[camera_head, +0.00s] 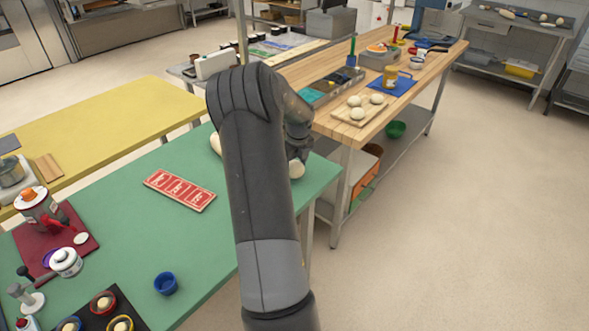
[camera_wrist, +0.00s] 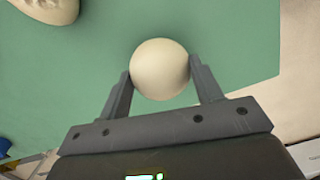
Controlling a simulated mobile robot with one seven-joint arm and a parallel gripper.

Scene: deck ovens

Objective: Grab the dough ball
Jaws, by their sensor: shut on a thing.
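A pale cream dough ball (camera_wrist: 160,68) sits between the two fingers of my gripper (camera_wrist: 160,82) in the wrist view. Both fingertips touch its sides, so the gripper is shut on it. In the head view the dough ball (camera_head: 296,170) shows just below my gripper (camera_head: 298,158), near the right end of the green table (camera_head: 130,225). My arm hides part of the gripper there. Whether the ball rests on the table or is lifted off it, I cannot tell.
A larger pale piece (camera_wrist: 52,8) lies on the green top at the wrist view's upper left. A red panel (camera_head: 180,189) and a blue cup (camera_head: 165,283) are on the green table. A wooden table (camera_head: 345,128) with more dough balls (camera_head: 357,113) stands beyond; open floor is at right.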

